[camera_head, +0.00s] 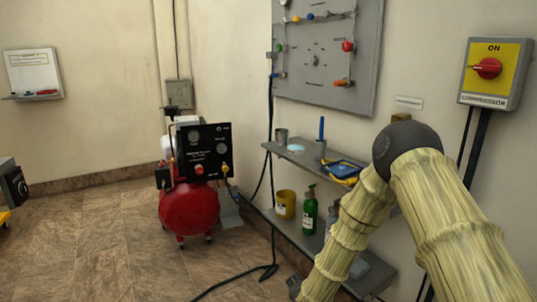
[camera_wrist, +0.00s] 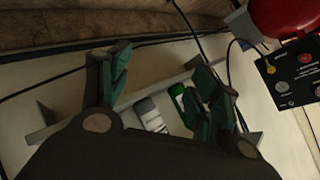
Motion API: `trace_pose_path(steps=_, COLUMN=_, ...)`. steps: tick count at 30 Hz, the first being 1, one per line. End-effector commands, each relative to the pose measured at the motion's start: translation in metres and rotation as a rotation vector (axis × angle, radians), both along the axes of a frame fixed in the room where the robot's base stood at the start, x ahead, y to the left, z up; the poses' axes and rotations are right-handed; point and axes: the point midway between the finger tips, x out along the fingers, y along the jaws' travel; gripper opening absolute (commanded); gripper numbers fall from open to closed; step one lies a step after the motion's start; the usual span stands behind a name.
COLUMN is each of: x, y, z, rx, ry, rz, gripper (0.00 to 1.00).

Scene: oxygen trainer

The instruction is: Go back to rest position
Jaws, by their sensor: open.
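My gripper (camera_wrist: 165,95) shows in the wrist view with its two green-padded fingers spread apart and nothing between them. Behind the gap lie the lower shelf's white bottle (camera_wrist: 150,114) and green bottle (camera_wrist: 180,97), apart from the fingers. In the head view my arm, in a pale yellow ribbed cover, bends at a dark joint and reaches down in front of the shelves at the right. My gripper is not clearly visible there; the arm's lower end runs to the bottom of the picture.
A grey panel (camera_head: 325,60) and a red-knob switch box (camera_head: 494,72) hang above. A red compressor (camera_head: 190,207) stands left; floor (camera_head: 90,240) there is clear. A cable crosses the floor.

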Motion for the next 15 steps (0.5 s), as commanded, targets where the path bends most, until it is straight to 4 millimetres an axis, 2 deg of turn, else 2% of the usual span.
trace_pose_path(steps=1, x=-0.024, y=-0.006, z=-0.022, rx=-0.034, ry=0.054, rz=0.035, gripper=0.63)
trace_pose_path(steps=6, x=-0.101, y=-0.024, z=-0.079, rx=-0.139, ry=0.224, rz=0.165, gripper=0.63)
trace_pose_path(steps=11, x=-0.181, y=-0.043, z=-0.122, rx=-0.22, ry=0.383, rz=0.293, gripper=0.63)
trace_pose_path(steps=15, x=-0.256, y=-0.06, z=-0.149, rx=-0.279, ry=0.526, rz=0.413, gripper=0.63)
